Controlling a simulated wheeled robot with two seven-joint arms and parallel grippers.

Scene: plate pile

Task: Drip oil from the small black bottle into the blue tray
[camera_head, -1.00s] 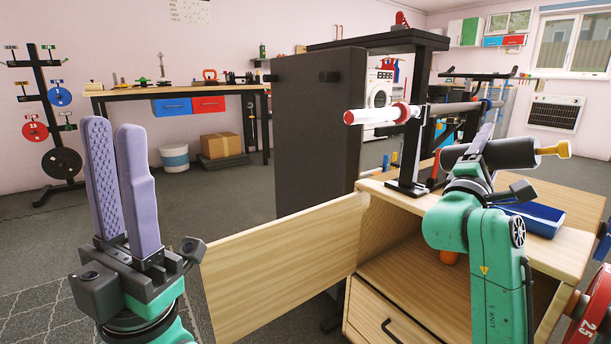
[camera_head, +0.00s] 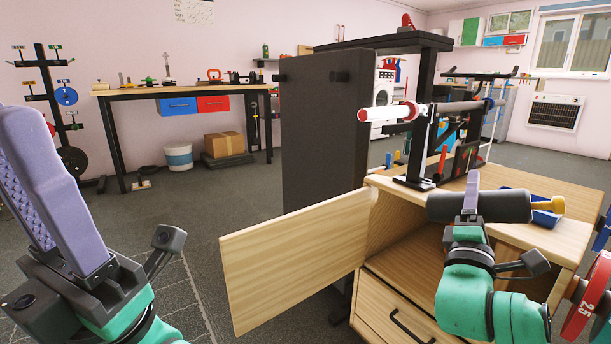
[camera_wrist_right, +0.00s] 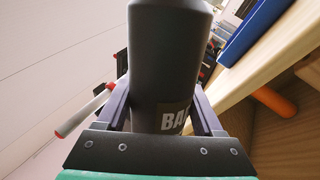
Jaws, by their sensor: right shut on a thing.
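My right gripper (camera_head: 471,193) is shut on the small black bottle (camera_head: 495,207). The bottle lies about level in the head view, its yellow cap (camera_head: 553,204) pointing right. In the right wrist view the bottle (camera_wrist_right: 170,65) stands between the two fingers, part of a white label showing. The blue tray (camera_head: 541,216) sits on the wooden cabinet top, partly hidden behind the bottle's cap end; it also shows in the right wrist view (camera_wrist_right: 262,28). My left gripper (camera_head: 50,190) is at the left, away from the cabinet. Its fingers overlap, so its opening is unclear.
The wooden cabinet (camera_head: 572,199) has its door (camera_head: 295,270) swung open to the left. A rack with a red-ended bar (camera_head: 385,112) stands on the cabinet behind the bottle. A red weight plate (camera_head: 590,300) is at the lower right.

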